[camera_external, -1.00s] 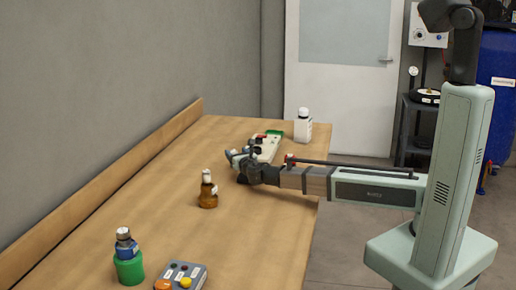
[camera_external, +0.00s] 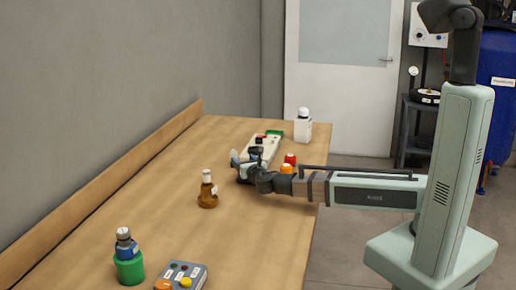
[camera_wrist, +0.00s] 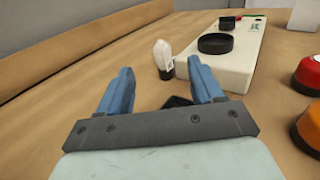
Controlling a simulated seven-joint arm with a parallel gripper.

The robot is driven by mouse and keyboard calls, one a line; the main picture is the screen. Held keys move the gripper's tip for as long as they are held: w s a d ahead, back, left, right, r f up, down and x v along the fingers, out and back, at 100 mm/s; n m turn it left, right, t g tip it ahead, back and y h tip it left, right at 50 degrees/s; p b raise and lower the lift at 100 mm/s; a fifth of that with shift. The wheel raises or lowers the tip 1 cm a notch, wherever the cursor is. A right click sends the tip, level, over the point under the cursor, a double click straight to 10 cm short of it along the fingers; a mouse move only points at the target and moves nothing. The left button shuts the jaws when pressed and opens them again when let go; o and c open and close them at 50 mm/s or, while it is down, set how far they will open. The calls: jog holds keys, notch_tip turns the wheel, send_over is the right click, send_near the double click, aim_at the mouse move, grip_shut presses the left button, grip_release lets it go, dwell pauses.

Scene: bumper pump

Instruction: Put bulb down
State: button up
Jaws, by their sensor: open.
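In the wrist view the bulb (camera_wrist: 162,56), whitish with a dark base, appears to stand upright on the table, beside the left end of the white base unit (camera_wrist: 232,60) with a black round socket-like ring (camera_wrist: 215,43). My gripper (camera_wrist: 161,82) is open. Its two blue fingers are apart with nothing between them, and the bulb is ahead of the fingertips. In the external view my gripper (camera_external: 243,163) is low over the table in front of the base unit (camera_external: 266,144).
A red button (camera_external: 290,159) and an orange button (camera_external: 286,169) sit to the right of my gripper. A brown bottle (camera_external: 207,190) stands to the left. A white bottle (camera_external: 303,127) is behind. A grey button box (camera_external: 181,276) and a green container (camera_external: 129,268) are in the foreground.

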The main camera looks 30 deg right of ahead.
jog(key=shift+w+d+r, duration=0.2)
jog(key=shift+d+r, duration=0.05)
jog(key=w+d+r+m, duration=0.1)
jog(key=w+r+m, duration=0.1)
jog(key=w+r, duration=0.35)
jog(key=n, duration=0.2)
send_near(235, 153)
jog(key=w, duration=0.4)
jog(key=shift+w+d+f, duration=0.1)
jog(key=shift+w+d, duration=0.1)
jog(key=shift+d, duration=0.15)
jog(key=shift+w+d, duration=0.2)
jog(key=shift+w, duration=1.05)
jog(key=shift+w+d, duration=0.15)
jog(key=shift+w, duration=1.05)
jog(key=shift+w+d, duration=0.2)
jog(key=shift+w, duration=1.05)
jog(key=shift+c, duration=0.3)
jog(key=c, duration=1.1)
